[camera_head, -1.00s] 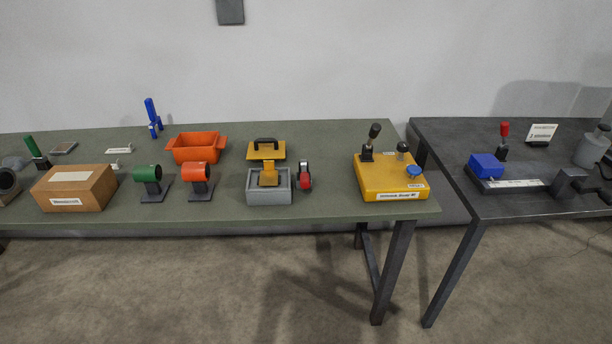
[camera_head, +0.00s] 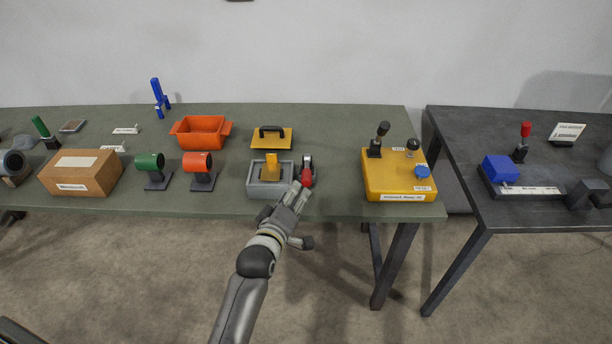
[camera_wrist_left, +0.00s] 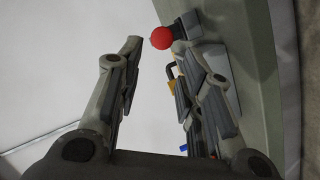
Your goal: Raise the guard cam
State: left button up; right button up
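A small cam with a red end (camera_head: 307,178) stands at the right side of a grey open box (camera_head: 256,192) on the green table. I take it to be the guard cam. My left gripper (camera_head: 301,190) reaches in from the front, its fingertips close to the red end. In the left wrist view the fingers (camera_wrist_left: 158,48) are apart with nothing clamped between them. A red ball (camera_wrist_left: 161,38) shows near the fingertips, closer to the right-hand finger. I cannot tell whether it is touched. My right gripper is not in view.
A yellow block (camera_head: 271,168) sits in the grey box, and a yellow plate with a black handle (camera_head: 271,140) lies behind it. An orange bin (camera_head: 202,131) stands to the left. A yellow control box (camera_head: 399,180) stands to the right, with bare table between.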

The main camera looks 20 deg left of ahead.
aim_at(303, 182)
pick_arm(q)
jog(key=x, duration=1)
jog(key=shift+w+f, duration=0.1)
jog(key=shift+w, duration=0.05)
grip_shut()
